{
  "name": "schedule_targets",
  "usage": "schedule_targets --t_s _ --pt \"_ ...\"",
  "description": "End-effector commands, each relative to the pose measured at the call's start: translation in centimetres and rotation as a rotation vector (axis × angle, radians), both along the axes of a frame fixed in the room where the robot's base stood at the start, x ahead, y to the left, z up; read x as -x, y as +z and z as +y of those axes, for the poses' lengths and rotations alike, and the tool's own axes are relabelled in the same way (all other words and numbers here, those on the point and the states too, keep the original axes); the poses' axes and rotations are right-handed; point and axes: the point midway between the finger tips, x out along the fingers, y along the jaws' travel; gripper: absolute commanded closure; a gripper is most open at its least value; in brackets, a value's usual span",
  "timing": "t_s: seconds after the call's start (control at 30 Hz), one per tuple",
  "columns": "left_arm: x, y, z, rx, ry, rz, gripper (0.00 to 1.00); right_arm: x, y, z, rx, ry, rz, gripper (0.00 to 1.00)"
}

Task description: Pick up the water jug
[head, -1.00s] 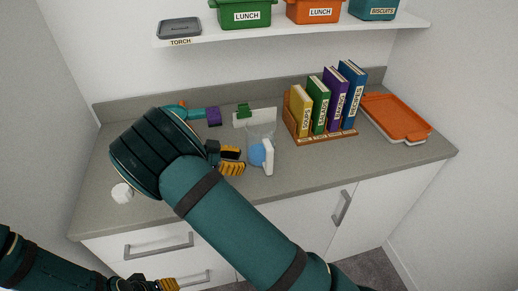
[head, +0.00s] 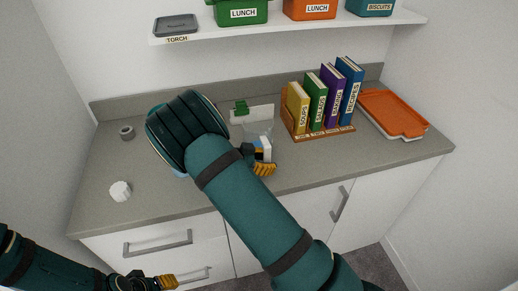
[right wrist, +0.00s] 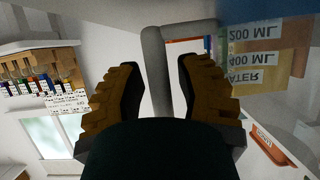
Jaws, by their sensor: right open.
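The clear water jug (head: 259,129) stands on the counter, largely hidden behind my right forearm and gripper. Its pale handle (head: 267,147) faces the front. My right gripper (head: 261,161) is open at the handle. In the right wrist view the grey handle (right wrist: 156,70) lies between the two spread fingers of the gripper (right wrist: 160,85), with a gap visible on both sides. The jug wall (right wrist: 255,50) shows there with WATER, 200 ML and 400 ML marks. My left gripper (head: 168,282) is low at the bottom left, away from the jug; its opening is unclear.
A rack of labelled books (head: 318,132) stands right of the jug, with an orange tray (head: 395,113) beyond. A white panel with a green clip (head: 243,113) is behind the jug. A white knobbed item (head: 120,191) and grey ring (head: 127,132) lie left. A shelf (head: 290,29) hangs above.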

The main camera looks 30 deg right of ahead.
Motion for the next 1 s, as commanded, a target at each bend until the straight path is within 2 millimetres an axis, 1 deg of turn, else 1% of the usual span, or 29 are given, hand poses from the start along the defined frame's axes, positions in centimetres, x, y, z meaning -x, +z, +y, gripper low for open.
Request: schedule_targets --t_s 0.1,0.13,0.17,0.2,0.23,0.27,0.77,0.87,1.0 --pt "0.0 0.0 0.0 0.000 0.000 0.000 0.53 0.0 0.0 0.0 0.000 0.001 0.000 0.66" --pt "0.0 0.0 0.0 0.000 0.000 0.000 0.53 0.0 0.0 0.0 0.000 0.001 0.000 0.62" --pt "0.0 0.0 0.0 0.000 0.000 0.000 0.53 0.0 0.0 0.0 0.000 0.001 0.000 0.73" --pt "0.0 0.0 0.0 0.000 0.000 0.000 0.53 0.0 0.0 0.0 0.000 0.001 0.000 0.87" --pt "0.0 0.0 0.0 0.000 0.000 0.000 0.53 0.0 0.0 0.0 0.000 0.001 0.000 0.97" --pt "0.0 0.0 0.0 0.000 0.000 0.000 0.53 0.0 0.0 0.0 0.000 0.001 0.000 1.00" --pt "0.0 0.0 0.0 0.000 0.000 0.000 0.53 0.0 0.2 0.0 0.000 0.001 -0.001 1.00" --pt "0.0 0.0 0.0 0.000 0.000 0.000 0.53 -0.1 1.0 0.1 0.000 0.000 -0.003 1.00" --pt "0.0 0.2 0.0 0.000 0.000 -0.001 0.53 -0.1 3.4 0.1 0.000 0.001 -0.005 1.00"
